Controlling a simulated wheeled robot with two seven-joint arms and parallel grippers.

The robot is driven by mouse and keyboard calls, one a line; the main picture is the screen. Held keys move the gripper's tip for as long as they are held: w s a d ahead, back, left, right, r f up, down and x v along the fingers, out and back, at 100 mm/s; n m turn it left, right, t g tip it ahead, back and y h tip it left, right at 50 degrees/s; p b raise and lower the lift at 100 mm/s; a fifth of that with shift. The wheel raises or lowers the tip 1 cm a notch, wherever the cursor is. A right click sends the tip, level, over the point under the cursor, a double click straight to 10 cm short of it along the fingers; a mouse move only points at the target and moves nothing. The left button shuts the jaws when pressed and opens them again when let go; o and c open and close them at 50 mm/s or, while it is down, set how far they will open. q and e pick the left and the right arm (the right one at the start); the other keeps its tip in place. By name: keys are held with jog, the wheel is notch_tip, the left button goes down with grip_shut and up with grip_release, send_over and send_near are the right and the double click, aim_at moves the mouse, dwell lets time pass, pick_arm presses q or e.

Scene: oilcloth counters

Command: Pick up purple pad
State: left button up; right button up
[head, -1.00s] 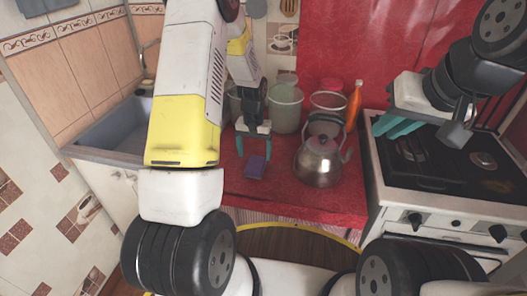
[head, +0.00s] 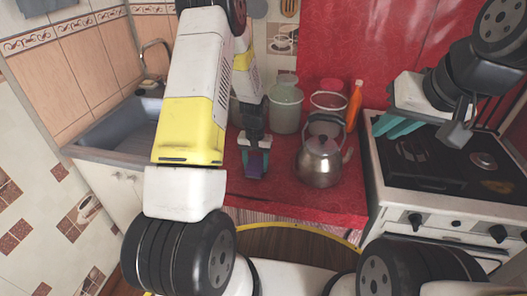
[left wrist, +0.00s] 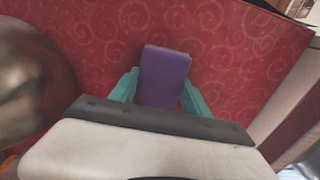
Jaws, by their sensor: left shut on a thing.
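The purple pad (head: 254,168) is on the red counter near its front edge, between the fingers of my left gripper (head: 254,160). In the left wrist view the purple pad (left wrist: 163,77) stands out between the two teal fingertips (left wrist: 160,90), one on each side of it. My left gripper is shut on it. I cannot tell whether the pad is clear of the counter. My right gripper (head: 392,125) is over the stove side with its teal fingers showing, away from the pad; its gap is not clear.
A metal kettle (head: 320,160) stands just right of the pad on the red counter (head: 290,198). Clear jars (head: 285,110) and an orange bottle (head: 354,105) stand behind. A sink (head: 115,130) is at left, a stove (head: 440,165) at right.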

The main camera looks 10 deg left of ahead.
aim_at(257, 166)
pick_arm(q)
jog(key=shift+r, duration=0.1)
jog(key=shift+r, duration=0.45)
jog(key=r, duration=0.1)
jog(key=s+r, duration=0.1)
jog(key=shift+d+r, duration=0.3)
jog(key=shift+d, duration=0.05)
jog(key=s+d+r, duration=0.1)
jog(key=s+d, duration=0.7)
jog(key=s, duration=0.4)
jog(key=shift+s+r, duration=0.15)
jog(key=shift+d, duration=0.1)
